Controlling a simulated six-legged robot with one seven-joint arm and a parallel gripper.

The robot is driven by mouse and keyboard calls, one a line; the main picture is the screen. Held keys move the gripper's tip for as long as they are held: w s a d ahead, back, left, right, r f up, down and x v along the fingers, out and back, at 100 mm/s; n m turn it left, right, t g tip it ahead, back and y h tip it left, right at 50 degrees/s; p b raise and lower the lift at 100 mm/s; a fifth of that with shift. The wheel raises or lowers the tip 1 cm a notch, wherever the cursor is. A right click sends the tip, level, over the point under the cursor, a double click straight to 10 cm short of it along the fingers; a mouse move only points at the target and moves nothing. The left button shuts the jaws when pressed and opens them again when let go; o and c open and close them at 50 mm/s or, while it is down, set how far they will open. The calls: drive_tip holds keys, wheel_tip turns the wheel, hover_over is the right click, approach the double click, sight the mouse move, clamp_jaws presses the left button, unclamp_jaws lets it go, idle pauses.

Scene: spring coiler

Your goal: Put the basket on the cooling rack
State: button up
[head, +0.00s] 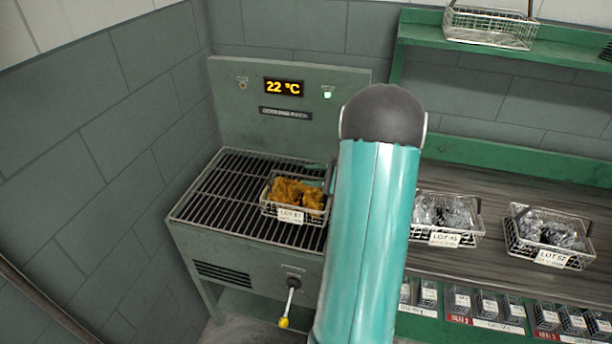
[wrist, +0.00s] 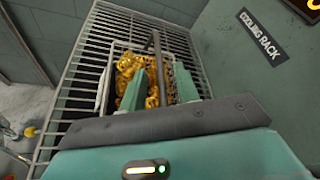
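A wire basket (head: 268,209) with a lot label holds orange-gold springs (head: 297,192). It sits on the dark bars of the cooling rack (head: 215,195), near the rack's right side. In the wrist view the same springs (wrist: 130,68) lie below my gripper (wrist: 159,84). The two teal fingers are apart, one on each side of the basket's upright handle (wrist: 157,55). I see a gap between each finger and the handle. In the head view my arm hides most of the gripper and the basket's right end.
The rack's back panel (head: 243,103) shows 22 °C and a green light. A yellow-tipped lever (head: 288,300) hangs in front. Two labelled baskets of grey springs (head: 447,239) (head: 550,258) stand on the bench at right. An empty-looking basket (head: 490,28) sits on the green shelf. The rack's left part is clear.

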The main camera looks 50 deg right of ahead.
drive_tip(key=v, duration=0.9)
drive_tip(key=w+a+r+n+g+y, duration=0.1)
drive_tip(key=w+a+r+n+g, duration=0.2)
drive_tip(key=a, duration=0.5)
drive_tip(key=a+r+n+g+y, duration=0.15)
drive_tip(key=a+n, duration=0.25)
drive_tip(key=a, duration=0.5)
drive_tip(key=w+a+r+n+g+y, duration=0.1)
drive_tip(key=w+a+r+n+g, duration=0.2)
drive_tip(key=a, duration=0.5)
drive_tip(key=s+a+r+n+h, duration=0.3)
drive_tip(key=s+a+n, duration=0.2)
drive_tip(key=a+n, duration=0.3)
drive_tip(key=s+a+r+n+h, duration=0.2)
drive_tip(key=s+a+n+h, duration=0.2)
drive_tip(key=s+a+n, duration=0.2)
drive_tip(key=a+n, duration=0.2)
drive_tip(key=a, duration=0.1)
drive_tip(key=shift+s+r+g, duration=0.2)
drive_tip(key=shift+r+g, duration=0.15)
drive_tip(key=shift+r, duration=0.05)
